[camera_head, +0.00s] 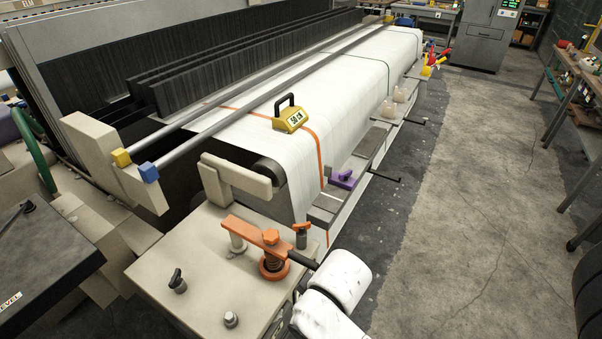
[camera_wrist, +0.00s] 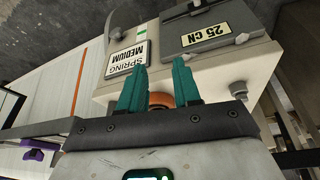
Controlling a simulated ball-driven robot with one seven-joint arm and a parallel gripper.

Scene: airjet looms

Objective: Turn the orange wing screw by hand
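In the wrist view, an orange rounded part (camera_wrist: 161,99), which looks like the wing screw, shows between and behind my gripper's fingers on a beige housing. Its wings are not clearly visible. My gripper (camera_wrist: 160,74) has two teal fingers standing apart, one on each side of the orange part. I cannot tell whether they touch it. In the head view, my white arm (camera_head: 343,279) reaches the near right corner of the beige housing (camera_head: 205,262); my fingers are hidden there, and no wing screw can be made out on that hidden side.
A yellow weight (camera_head: 290,119) sits on white cloth. Floor at right (camera_head: 470,220) is clear.

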